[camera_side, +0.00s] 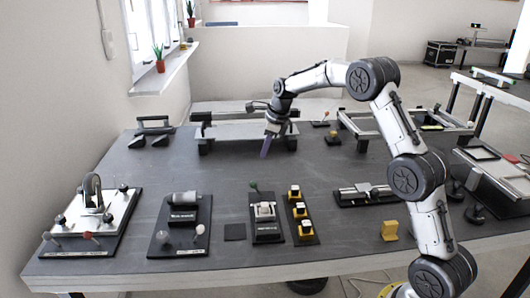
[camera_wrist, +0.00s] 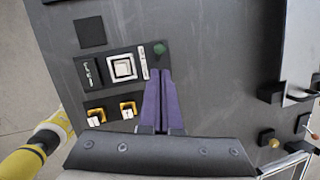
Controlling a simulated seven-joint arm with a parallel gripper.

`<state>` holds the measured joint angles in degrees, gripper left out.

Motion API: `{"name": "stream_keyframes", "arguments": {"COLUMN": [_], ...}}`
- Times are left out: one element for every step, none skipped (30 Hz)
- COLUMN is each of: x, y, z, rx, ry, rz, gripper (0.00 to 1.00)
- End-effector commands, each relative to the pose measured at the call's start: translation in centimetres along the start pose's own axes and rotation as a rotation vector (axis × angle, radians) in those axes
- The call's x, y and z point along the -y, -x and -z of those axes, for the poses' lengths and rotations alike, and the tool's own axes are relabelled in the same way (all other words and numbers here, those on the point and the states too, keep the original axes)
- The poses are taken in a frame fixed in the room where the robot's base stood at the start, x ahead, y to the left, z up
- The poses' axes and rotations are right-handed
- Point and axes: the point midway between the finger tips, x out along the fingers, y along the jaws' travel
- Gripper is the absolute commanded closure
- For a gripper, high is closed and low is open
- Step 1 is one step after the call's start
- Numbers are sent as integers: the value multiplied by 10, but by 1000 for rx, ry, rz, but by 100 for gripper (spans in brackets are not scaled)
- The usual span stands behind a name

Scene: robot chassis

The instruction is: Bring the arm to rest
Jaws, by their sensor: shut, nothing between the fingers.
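My arm reaches in from the right in the side view and bends over the middle of the grey table (camera_side: 150,180). My gripper (camera_side: 265,153) hangs down with purple fingers, above the back middle of the table and in front of a raised light plate. In the wrist view my gripper (camera_wrist: 162,72) shows its two purple fingers together, with nothing between them. The fingertips appear near a green knob (camera_wrist: 159,48) in that view, but in the side view they are apart from the green-knobbed module (camera_side: 265,212).
Raised plate (camera_side: 235,131) stands behind my gripper. Yellow-button module (camera_side: 300,215), dark block module (camera_side: 182,222) and wheel module (camera_side: 92,215) line the front. A rail module (camera_side: 366,194), yellow block (camera_side: 389,230) and frame (camera_side: 400,122) lie right. The middle left of the table is clear.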

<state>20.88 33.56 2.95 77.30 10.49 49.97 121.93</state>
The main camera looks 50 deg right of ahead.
Motion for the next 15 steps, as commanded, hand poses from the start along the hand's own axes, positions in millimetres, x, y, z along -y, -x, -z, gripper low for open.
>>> {"name": "stream_keyframes", "arguments": {"x": [0, 0, -2, -3, -4, -5, -7, -10, -17, -24, -32, -44, -54, -64, -77], "y": [0, 0, 0, 4, 9, 19, 30, 43, 62, 76, 90, 109, 122, 135, 151], "z": [0, 0, -3, -6, -10, -16, -22, -29, -36, -40, -44, -46, -48, -47, -46], "rx": [0, 0, 2, 7, 14, 28, 42, 57, 77, 90, 103, 118, 128, 136, 145], "ry": [0, 1, 5, 10, 16, 26, 36, 48, 65, 78, 93, 112, 133, 159, 205], "rz": [0, 0, 0, 4, 11, 24, 37, 50, 67, 78, 89, 102, 111, 119, 131], "gripper": [100, 100, 100, 100, 100, 100, 100, 100, 100, 100, 100, 100, 100, 100, 100]}}
